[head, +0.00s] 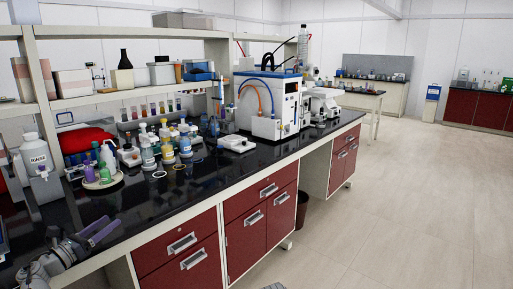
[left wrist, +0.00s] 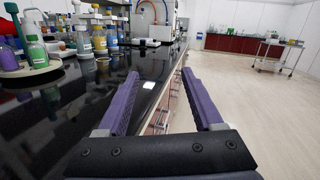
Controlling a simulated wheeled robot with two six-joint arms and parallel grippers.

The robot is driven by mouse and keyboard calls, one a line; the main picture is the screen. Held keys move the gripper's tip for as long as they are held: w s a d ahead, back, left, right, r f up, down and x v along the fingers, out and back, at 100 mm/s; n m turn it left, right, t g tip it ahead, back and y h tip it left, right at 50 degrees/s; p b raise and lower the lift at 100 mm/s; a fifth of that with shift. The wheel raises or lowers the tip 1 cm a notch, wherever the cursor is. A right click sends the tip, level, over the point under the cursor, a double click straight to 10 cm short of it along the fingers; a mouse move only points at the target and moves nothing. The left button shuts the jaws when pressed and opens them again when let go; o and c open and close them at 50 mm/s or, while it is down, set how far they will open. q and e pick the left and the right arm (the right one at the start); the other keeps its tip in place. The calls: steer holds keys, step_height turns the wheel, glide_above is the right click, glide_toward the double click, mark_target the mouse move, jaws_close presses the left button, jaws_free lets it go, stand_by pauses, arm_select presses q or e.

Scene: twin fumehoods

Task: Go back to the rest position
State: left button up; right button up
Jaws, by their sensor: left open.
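My left gripper (head: 92,234) is at the lower left of the head view, over the front part of the black bench top (head: 150,205). In the left wrist view its two purple fingers (left wrist: 160,74) stand wide apart with nothing between them. They point along the bench's front edge, one on the bench side and one on the floor side. My right gripper is not in either view.
Several bottles (head: 148,152) and a round tray (head: 103,181) of small bottles stand behind the gripper. A white instrument (head: 270,105) with tubes is farther along. Red drawers (head: 180,245) lie below the bench edge. The floor (head: 400,200) at right is clear.

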arm_select(q)
steer(key=w+d+n+t+y, duration=0.1)
steer(key=w+d+n+y, duration=0.4)
steer(key=n, duration=0.6)
steer(key=w+d+n+y, duration=0.3)
steer(key=n+y, duration=0.4)
steer(key=n, duration=0.3)
steer(key=s+d+f+n+g+h, duration=0.1)
steer(key=s+d+f+n+g, duration=0.55)
steer(key=d+f, duration=0.4)
steer(key=s+d+f+n+g, duration=0.6)
steer(key=s+d+f, duration=0.2)
steer(key=d+f, duration=0.3)
steer(key=s+d+f+n+g+h, duration=0.1)
steer(key=s+d+g, duration=0.2)
steer(key=s+d, duration=0.4)
steer(key=s+d+f+n+g, duration=0.1)
steer(key=s+d+g, duration=0.25)
steer(key=s, duration=0.65)
step_height(320, 180, up, 12)
steer(key=p, duration=1.2)
steer(key=shift+w+d+h, duration=0.15)
steer(key=shift+w+h, duration=0.15)
steer(key=shift+w, duration=0.05)
steer(key=shift+f, duration=0.1)
